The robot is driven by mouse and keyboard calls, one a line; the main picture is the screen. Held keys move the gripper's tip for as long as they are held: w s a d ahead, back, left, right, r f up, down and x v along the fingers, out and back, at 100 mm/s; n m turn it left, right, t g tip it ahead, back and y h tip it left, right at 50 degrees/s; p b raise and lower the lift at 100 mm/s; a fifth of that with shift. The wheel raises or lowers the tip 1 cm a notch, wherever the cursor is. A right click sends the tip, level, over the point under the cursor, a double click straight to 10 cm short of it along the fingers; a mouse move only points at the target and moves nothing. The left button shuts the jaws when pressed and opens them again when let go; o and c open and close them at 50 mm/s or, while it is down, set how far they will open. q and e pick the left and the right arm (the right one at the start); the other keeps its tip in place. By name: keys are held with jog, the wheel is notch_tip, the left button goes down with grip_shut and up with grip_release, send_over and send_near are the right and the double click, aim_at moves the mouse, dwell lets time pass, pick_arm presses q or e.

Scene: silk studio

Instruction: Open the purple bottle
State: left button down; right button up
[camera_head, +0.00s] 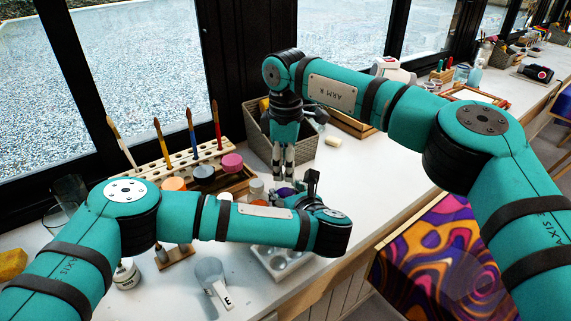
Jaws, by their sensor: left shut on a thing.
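The purple bottle (284,191) shows only as a small purple patch at the middle of the counter, mostly hidden by my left arm. My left gripper (294,196), partly hidden behind its own wrist, is shut on it from the right side. My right gripper (284,176) points straight down just above the bottle. Its two fingers stand a little apart, and nothing shows between them. I cannot tell whether the fingertips touch the bottle's top.
A wooden rack (180,163) with several upright brushes stands at the window, near small coloured jars. A grey basket (256,137) is behind my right gripper. A white palette (268,262) lies at the front edge. The white counter (375,178) is clear to the right.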

grip_shut()
jog(key=n, duration=0.3)
jog(key=shift+n, duration=0.4)
jog(key=n, duration=0.4)
jog(key=shift+n, duration=0.4)
jog(key=n, duration=1.4)
jog(key=shift+d+r, duration=0.1)
jog(key=n, duration=1.8)
jog(key=shift+w+n, duration=0.1)
jog(key=shift+n, duration=0.2)
jog(key=n, duration=0.6)
jog(key=shift+n, duration=0.4)
jog(key=n, duration=0.6)
jog(key=shift+r, duration=0.1)
jog(key=shift+r, duration=0.1)
